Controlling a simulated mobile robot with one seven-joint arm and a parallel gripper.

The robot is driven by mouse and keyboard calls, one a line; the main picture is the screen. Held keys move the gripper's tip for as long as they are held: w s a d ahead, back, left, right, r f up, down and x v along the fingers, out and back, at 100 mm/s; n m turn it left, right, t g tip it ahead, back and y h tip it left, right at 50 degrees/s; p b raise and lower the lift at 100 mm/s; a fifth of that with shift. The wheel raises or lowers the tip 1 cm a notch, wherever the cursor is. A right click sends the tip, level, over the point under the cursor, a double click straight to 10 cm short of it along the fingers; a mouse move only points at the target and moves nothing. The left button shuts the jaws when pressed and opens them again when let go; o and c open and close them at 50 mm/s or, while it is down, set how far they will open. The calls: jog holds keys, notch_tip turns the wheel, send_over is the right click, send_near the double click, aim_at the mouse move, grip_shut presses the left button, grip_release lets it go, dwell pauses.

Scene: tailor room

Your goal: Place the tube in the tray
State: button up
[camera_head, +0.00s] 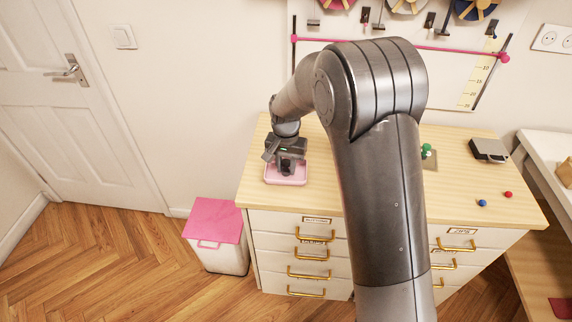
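A small pink tray (285,181) sits on the wooden top of the drawer cabinet, near its left end. My gripper (286,169) points down over the tray, with its fingertips low inside or just above it. A small dark shape shows between the fingers. I cannot tell whether it is the tube or part of the gripper, nor whether the fingers are open or shut. I cannot make out the tube for certain anywhere. My arm hides the middle of the cabinet top.
Right of my arm, a small green item (427,149), a dark grey box (489,150), a blue ball-like piece (482,203) and a red one (508,194) lie on the cabinet top (455,190). A white bin with a pink lid (215,222) stands at the cabinet's left.

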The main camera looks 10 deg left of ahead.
aim_at(286, 161)
jog(key=o, duration=0.4)
jog(key=shift+r, duration=0.15)
notch_tip(286, 161, up, 11)
jog(key=shift+r, duration=0.1)
jog(key=s+d+r+t, duration=0.3)
jog(key=s+d+r, duration=0.8)
jog(key=d, duration=0.2)
jog(key=s+d+n+t, duration=0.1)
jog(key=s+d, duration=0.3)
jog(key=s, duration=0.4)
jog(key=s+d+t, duration=0.1)
jog(key=s+d, duration=0.4)
jog(key=s, duration=0.4)
jog(key=shift+s+n+t, duration=0.15)
jog(key=shift+n+t, duration=0.15)
jog(key=shift+n, duration=0.1)
